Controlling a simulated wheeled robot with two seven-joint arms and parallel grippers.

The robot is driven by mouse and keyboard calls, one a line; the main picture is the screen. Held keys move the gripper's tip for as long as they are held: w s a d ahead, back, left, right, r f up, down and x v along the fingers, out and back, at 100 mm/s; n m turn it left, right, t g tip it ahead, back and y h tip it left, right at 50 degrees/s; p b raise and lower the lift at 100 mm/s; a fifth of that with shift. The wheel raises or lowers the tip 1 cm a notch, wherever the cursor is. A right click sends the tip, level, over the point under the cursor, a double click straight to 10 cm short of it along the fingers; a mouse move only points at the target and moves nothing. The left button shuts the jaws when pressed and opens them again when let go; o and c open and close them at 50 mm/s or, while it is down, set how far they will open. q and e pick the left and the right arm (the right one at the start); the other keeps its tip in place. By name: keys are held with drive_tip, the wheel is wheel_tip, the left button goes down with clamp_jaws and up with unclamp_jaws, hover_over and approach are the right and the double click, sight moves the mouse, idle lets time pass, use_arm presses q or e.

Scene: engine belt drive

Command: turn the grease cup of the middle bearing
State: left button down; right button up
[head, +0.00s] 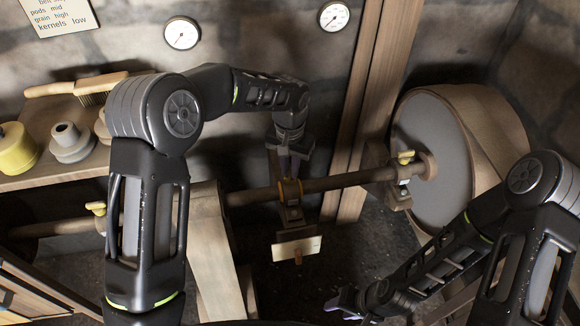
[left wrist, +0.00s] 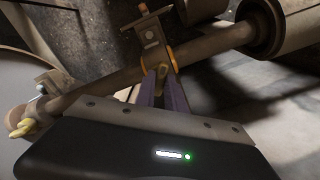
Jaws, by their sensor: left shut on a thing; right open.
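The middle bearing (head: 291,213) sits on the long shaft (head: 345,181), with a bracket and a small pale plate below it. My left gripper (head: 289,170) reaches down onto the top of this bearing. In the left wrist view its purple fingers (left wrist: 162,95) are shut on the yellow grease cup (left wrist: 161,70), which is mostly hidden between the fingertips. The bearing (left wrist: 153,42) shows just beyond them. My right gripper (head: 347,300) is open and empty at the lower middle, well away from the bearing.
Other bearings carry yellow grease cups, one at the right (head: 405,157) and one at the left (head: 96,208). A large wheel with a belt (head: 435,145) stands at the right. A wooden post (head: 372,100) rises behind the shaft. A shelf (head: 60,178) holds a brush and spools.

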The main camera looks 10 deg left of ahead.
use_arm(q)
drive_tip(key=m, duration=0.5)
drive_tip(key=shift+r+m, duration=0.1)
drive_tip(key=shift+m, duration=0.2)
drive_tip(key=m+p, duration=0.1)
drive_tip(key=m, duration=0.4)
drive_tip(key=shift+m, duration=0.3)
drive_tip(key=c, duration=1.4)
unclamp_jaws()
wheel_tip(320, 180, up, 8)
drive_tip(key=shift+f, duration=0.15)
